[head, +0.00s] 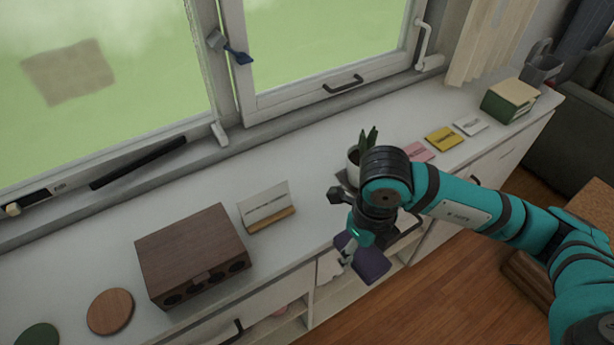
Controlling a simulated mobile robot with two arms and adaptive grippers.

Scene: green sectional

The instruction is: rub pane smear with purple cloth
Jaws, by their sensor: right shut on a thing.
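A brown smear (68,72) shows on the left window pane (130,85), towards its upper left. My right gripper (352,248) is shut on the purple cloth (366,262). The cloth hangs by the front edge of the white cabinet, well to the right of the smear and away from the glass. The gripper's own wrist and the arm hide part of the cabinet top. My left gripper is not in view.
A black bar (140,163) lies along the sill. The cabinet top between box and window is clear.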

